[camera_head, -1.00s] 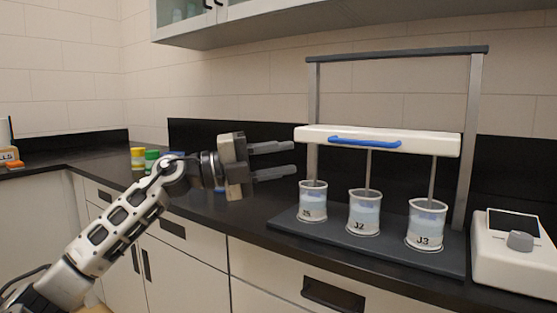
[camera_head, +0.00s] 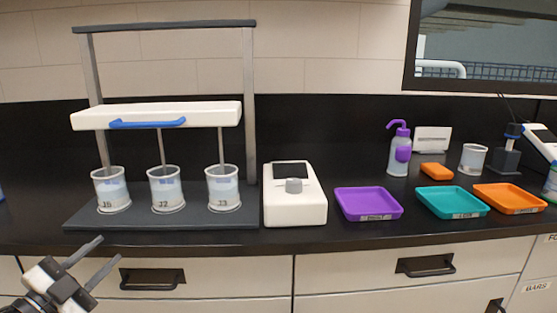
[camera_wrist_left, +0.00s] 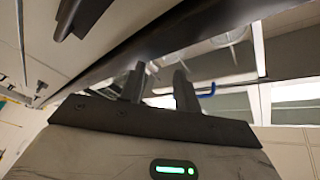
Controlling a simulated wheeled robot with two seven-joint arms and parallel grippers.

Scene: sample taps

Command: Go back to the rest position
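My left gripper (camera_head: 92,262) is at the lower left of the head view, in front of the drawers and below the counter edge. Its two fingers are apart with nothing between them. In the left wrist view the same fingers (camera_wrist_left: 160,85) stand apart and empty. My right gripper is in neither view. The stirring stand (camera_head: 170,215) is on the counter above and behind my left gripper, with a white bar (camera_head: 190,113) and blue handle (camera_head: 148,123). Beakers J5 (camera_head: 111,190), J2 (camera_head: 166,189) and J3 (camera_head: 222,188) stand upright on its base, a rod reaching down into each.
Right of the stand are a white device with a knob (camera_head: 295,208), a purple tray (camera_head: 368,204), a teal tray (camera_head: 452,202) and an orange tray (camera_head: 510,199). A wash bottle (camera_head: 399,155) stands behind. Drawer handles (camera_head: 152,279) stick out below the counter edge.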

